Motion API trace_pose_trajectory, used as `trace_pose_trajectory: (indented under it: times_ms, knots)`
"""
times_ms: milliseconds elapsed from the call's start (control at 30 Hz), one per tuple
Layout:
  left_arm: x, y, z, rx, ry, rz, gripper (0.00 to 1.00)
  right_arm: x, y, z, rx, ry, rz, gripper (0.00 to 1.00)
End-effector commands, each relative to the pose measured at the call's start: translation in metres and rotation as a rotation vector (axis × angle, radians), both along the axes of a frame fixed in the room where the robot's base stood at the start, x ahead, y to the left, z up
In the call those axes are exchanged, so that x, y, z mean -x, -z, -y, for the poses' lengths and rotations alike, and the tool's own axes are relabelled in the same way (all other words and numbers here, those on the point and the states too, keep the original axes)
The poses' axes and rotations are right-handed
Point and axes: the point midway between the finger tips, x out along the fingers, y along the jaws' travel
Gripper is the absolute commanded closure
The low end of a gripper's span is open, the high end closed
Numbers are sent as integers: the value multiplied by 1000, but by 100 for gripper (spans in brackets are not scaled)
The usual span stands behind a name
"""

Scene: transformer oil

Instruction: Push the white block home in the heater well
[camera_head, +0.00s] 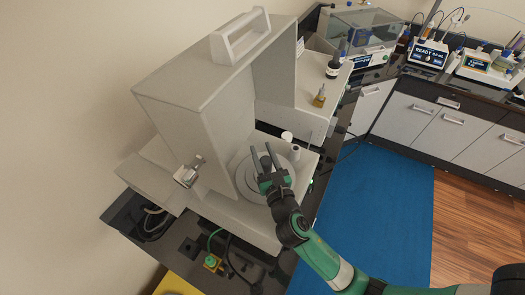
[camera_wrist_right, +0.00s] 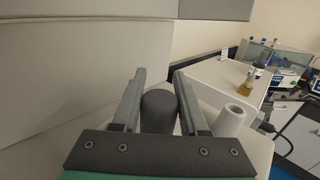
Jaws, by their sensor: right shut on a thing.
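A large pale grey instrument (camera_head: 200,95) stands on the dark bench, with a round pale heater plate (camera_head: 248,178) at its open front. My right gripper (camera_head: 262,151) is over this plate, pointing away from me. In the right wrist view, the right gripper's fingers (camera_wrist_right: 160,80) are closed around a dark grey cylinder (camera_wrist_right: 159,112). A white cylinder with a dark hole in its top (camera_wrist_right: 231,120) stands just right of the fingers, apart from them. A small white round piece (camera_head: 287,136) sits behind the plate. I cannot tell which piece is the white block; the well's inside is hidden.
The instrument's tall wall (camera_wrist_right: 75,55) rises close on the left of the right gripper. A pale box (camera_head: 313,100) carries a dark bottle (camera_head: 332,68) and a small amber bottle (camera_head: 320,96). Open floor with a blue mat (camera_head: 380,190) lies to the right.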

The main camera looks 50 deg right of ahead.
Motion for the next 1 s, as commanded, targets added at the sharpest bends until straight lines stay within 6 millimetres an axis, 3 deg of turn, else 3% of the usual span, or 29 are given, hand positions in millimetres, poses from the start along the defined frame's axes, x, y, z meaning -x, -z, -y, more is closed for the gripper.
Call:
trace_pose_trajectory:
  times_ms: [433,467,633,1000]
  knots:
    - [0,8,0,0,0,0,50,0,10,0,1,-1,3,100]
    - [0,8,0,0,0,0,50,0,10,0,1,-1,3,55]
    - [0,7,0,0,0,0,50,0,10,0,0,0,2,25]
    - [0,8,0,0,0,0,50,3,12,-3,0,-1,-2,22]
